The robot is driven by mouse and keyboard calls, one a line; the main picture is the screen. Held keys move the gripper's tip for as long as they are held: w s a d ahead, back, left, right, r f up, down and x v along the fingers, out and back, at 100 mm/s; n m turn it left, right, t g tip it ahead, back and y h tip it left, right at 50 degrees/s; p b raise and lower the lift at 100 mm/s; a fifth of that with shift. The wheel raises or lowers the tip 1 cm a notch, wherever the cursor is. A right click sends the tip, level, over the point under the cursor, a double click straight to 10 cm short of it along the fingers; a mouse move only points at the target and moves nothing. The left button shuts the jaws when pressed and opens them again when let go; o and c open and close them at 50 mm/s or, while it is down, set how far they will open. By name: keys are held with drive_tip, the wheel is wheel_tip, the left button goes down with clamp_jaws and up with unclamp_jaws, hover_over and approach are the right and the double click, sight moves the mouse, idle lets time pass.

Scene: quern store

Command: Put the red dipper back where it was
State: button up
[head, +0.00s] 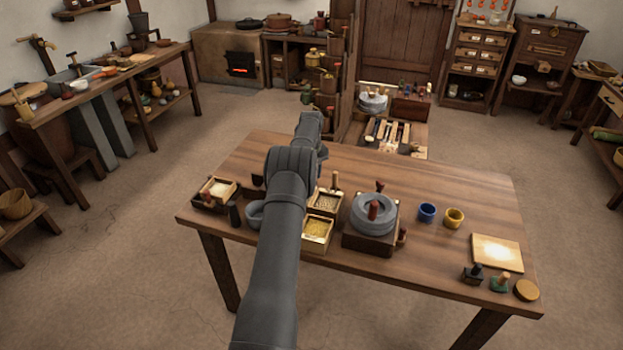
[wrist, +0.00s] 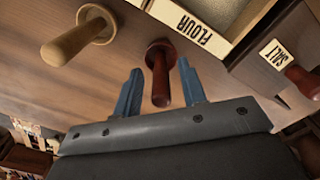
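A dark red, round-ended handle (wrist: 161,88), which looks like the red dipper, stands up from the table in the wrist view. A wider dark red collar shows at its foot. My gripper (wrist: 160,72) is open, with one blue finger on each side of this handle and a visible gap on both sides. The dipper's lower end is not clearly visible.
A box labelled FLOUR (wrist: 205,36) lies close by at upper right, with a SALT label (wrist: 275,55) and another red handle (wrist: 302,82) beyond. A pale wooden handle (wrist: 72,42) stands at left.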

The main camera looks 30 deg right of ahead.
wheel_tip(320, 180, up, 10)
idle(0.3)
wheel_tip(320, 180, down, 12)
drive_tip(key=shift+r, duration=1.8)
drive_tip(key=shift+f, duration=0.1)
